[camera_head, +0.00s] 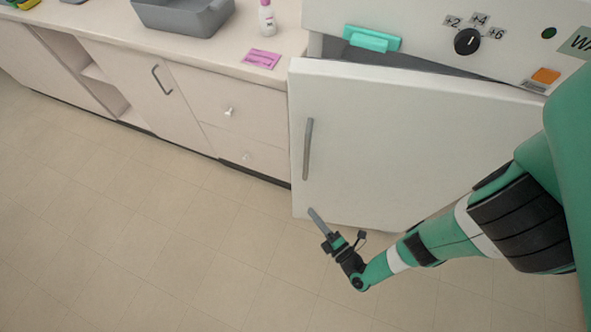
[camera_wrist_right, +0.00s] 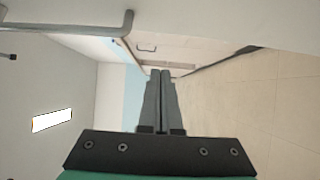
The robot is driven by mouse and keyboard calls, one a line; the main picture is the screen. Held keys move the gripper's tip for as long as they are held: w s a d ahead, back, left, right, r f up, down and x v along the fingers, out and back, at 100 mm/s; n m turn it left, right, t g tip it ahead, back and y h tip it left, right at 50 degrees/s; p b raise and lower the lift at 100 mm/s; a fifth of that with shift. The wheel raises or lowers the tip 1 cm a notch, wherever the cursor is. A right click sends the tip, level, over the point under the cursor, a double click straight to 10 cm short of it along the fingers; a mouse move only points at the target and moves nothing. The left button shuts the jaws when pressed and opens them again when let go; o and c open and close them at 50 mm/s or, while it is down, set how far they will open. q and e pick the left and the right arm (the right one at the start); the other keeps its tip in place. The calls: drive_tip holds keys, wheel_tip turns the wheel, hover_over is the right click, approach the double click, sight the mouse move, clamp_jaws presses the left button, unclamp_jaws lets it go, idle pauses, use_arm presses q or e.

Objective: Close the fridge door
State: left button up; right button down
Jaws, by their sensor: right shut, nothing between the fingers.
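The white fridge door (camera_head: 400,150) is ajar in the head view, with a dark gap showing along its top edge below the control panel. Its grey vertical handle (camera_head: 308,149) is near the door's left edge. My right gripper (camera_head: 314,215) is shut and empty, in front of the door's lower left corner and below the handle. I cannot tell whether it touches the door. In the right wrist view my closed fingers (camera_wrist_right: 160,75) point ahead, and a grey bar handle (camera_wrist_right: 125,25) shows at the upper left. My left gripper is not in view.
The fridge's control panel has a black dial (camera_head: 467,41) and a teal latch-like piece (camera_head: 371,39). A counter with drawers and cabinets (camera_head: 235,105) stands left of the fridge, carrying a grey basin (camera_head: 183,17) and a bottle (camera_head: 267,18). The tiled floor (camera_head: 150,230) is clear.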

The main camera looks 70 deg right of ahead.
drive_tip(key=b, duration=0.5)
hover_over(298, 184)
drive_tip(key=a, duration=0.3)
drive_tip(key=shift+s, duration=0.45)
drive_tip(key=shift+f, duration=0.1)
drive_tip(key=w+d+m+g+h+b, duration=0.1)
drive_tip(key=d+m+g+h+b, duration=0.1)
drive_tip(key=d, duration=1.1)
drive_tip(key=shift+w+f+m+g+h, duration=0.2)
drive_tip(key=shift+w+m+g+h, duration=0.1)
drive_tip(key=shift+m+g+h, duration=0.35)
